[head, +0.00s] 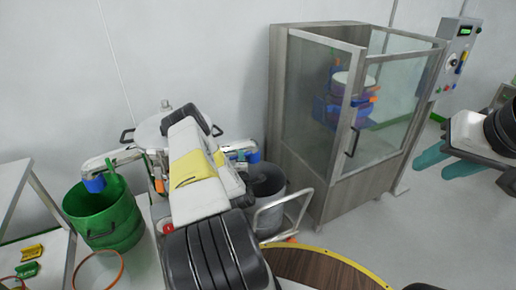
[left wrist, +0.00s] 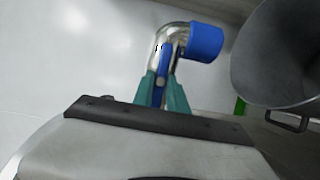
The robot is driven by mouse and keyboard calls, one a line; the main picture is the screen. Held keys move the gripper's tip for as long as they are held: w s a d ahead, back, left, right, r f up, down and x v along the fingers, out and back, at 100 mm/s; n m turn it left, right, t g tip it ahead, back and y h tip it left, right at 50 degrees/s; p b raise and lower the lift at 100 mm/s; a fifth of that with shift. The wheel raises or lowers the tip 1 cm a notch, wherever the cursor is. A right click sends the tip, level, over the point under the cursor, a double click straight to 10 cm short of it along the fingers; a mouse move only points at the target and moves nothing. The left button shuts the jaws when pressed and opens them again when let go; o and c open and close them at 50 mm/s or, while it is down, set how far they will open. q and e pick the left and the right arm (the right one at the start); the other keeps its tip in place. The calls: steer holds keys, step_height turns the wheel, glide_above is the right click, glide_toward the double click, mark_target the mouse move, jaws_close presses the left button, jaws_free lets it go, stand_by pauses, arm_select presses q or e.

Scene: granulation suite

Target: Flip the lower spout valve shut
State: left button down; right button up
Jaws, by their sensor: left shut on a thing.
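In the left wrist view, my left gripper (left wrist: 161,88) has its teal fingers closed on the blue valve lever (left wrist: 165,62). The lever is on a bent metal spout (left wrist: 166,36) with a blue end (left wrist: 206,42). In the head view this spout's blue end (head: 253,157) shows beside my left wrist, above a grey bucket (head: 268,183); my left fingers and the lever are hidden there behind my arm. A second spout (head: 112,160) reaches left over a green bucket (head: 105,215). My right gripper (head: 448,162) is open and empty at the right.
A glass-sided metal cabinet (head: 280,110) stands behind on the right, holding blue and purple equipment. A control panel (head: 458,58) is on the far right. A round brown tabletop (head: 320,272) is at the front, and a metal rail stands beside the grey bucket.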

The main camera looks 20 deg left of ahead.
arm_select(q)
steer(key=shift+w+d+r+m+g+y, duration=0.1)
steer(key=shift+m+g+y, duration=0.25)
steer(key=shift+m+g, duration=1.35)
steer(key=shift+w+d+r+m+g+y, duration=0.1)
steer(key=shift+m+g+y, duration=0.45)
steer(key=shift+m, duration=2.15)
steer(key=shift+r+m+g+y, duration=0.1)
steer(key=shift+m+g+y, duration=0.1)
steer(key=shift+m+g, duration=1.55)
steer(key=shift+m+t, duration=0.4)
steer(key=shift+m, duration=0.15)
steer(key=c, duration=1.3)
jaws_free()
steer(key=shift+c, duration=0.2)
steer(key=shift+d, duration=0.1)
